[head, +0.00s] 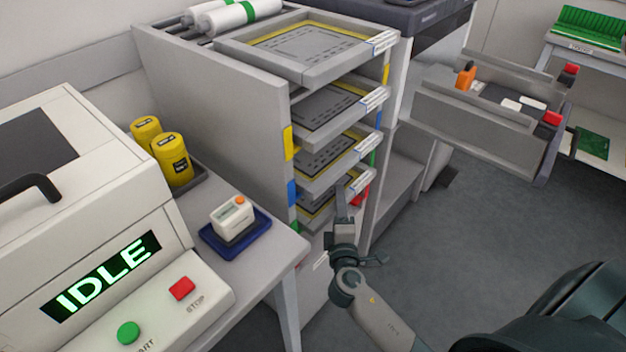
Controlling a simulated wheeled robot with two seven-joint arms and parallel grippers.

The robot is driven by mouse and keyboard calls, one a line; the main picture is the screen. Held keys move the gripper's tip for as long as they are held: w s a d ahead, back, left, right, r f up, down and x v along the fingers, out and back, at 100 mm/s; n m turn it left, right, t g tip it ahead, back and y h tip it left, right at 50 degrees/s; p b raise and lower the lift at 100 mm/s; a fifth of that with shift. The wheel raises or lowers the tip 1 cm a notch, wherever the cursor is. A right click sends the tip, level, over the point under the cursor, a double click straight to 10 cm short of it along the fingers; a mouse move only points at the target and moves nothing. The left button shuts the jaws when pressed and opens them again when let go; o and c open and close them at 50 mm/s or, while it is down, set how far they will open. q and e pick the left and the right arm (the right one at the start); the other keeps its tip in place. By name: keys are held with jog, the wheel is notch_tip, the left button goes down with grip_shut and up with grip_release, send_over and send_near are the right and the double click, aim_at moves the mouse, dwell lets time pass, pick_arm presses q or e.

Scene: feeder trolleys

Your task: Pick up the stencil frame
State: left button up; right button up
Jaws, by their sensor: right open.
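Several stencil frames, each a grey frame with a yellow-edged dark stencil sheet and a white label on the front right, sit one above another in a grey rack. One stencil frame (393,37) lies on top of the rack. Others lie in the slots below: an upper one (345,112), a middle one (335,165) and a lowest one (313,207), partly hidden. My right gripper (343,205) is open, in front of the lower slots near the lowest frames. I cannot tell whether it touches one. My left gripper is out of view.
The rack's side wall (215,110) stands left of the slots. A table at left holds a machine reading IDLE (105,275), yellow jars (172,160) and a small device on a blue tray (235,240). An open drawer (470,115) juts out at right. The floor (440,235) is clear.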

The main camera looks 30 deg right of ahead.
jog(key=shift+w+d, duration=0.25)
jog(key=shift+w, duration=0.3)
grip_shut()
jog(key=shift+r, duration=0.15)
